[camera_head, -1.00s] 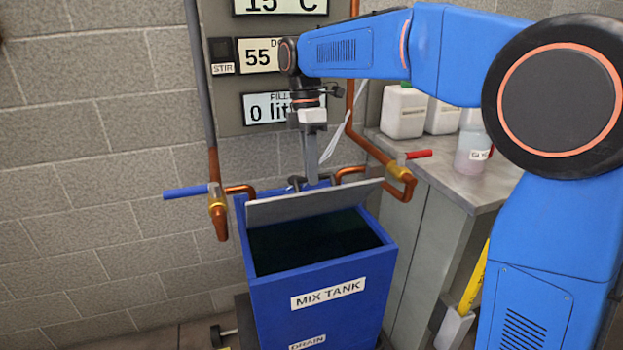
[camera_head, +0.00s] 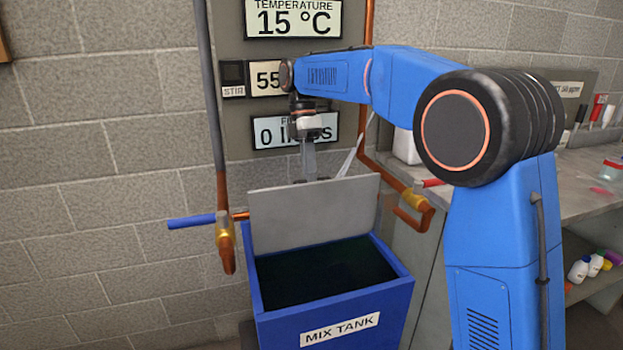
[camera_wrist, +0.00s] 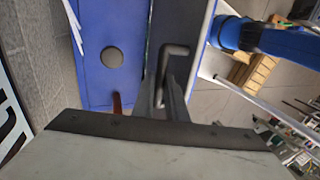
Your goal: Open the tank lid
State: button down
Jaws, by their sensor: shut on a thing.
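The blue mix tank (camera_head: 345,303) stands against the wall with its dark inside showing. Its grey lid (camera_head: 315,214) is raised steeply at the back of the opening. My gripper (camera_head: 308,176) is behind the lid's upper edge, and the lid hides its fingertips in the head view. In the wrist view my gripper (camera_wrist: 163,100) is shut on the dark bent lid handle (camera_wrist: 174,50).
A pipe with a blue-handled valve (camera_head: 192,221) is left of the tank, and one with a red-handled valve (camera_head: 433,183) is right. Display panels are on the wall behind. A bench (camera_head: 590,184) with bottles stands at the right.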

jog(key=shift+w+f, duration=0.1)
jog(key=shift+f, duration=0.05)
jog(key=c, duration=1.8)
grip_release()
jog(key=shift+o, duration=0.2)
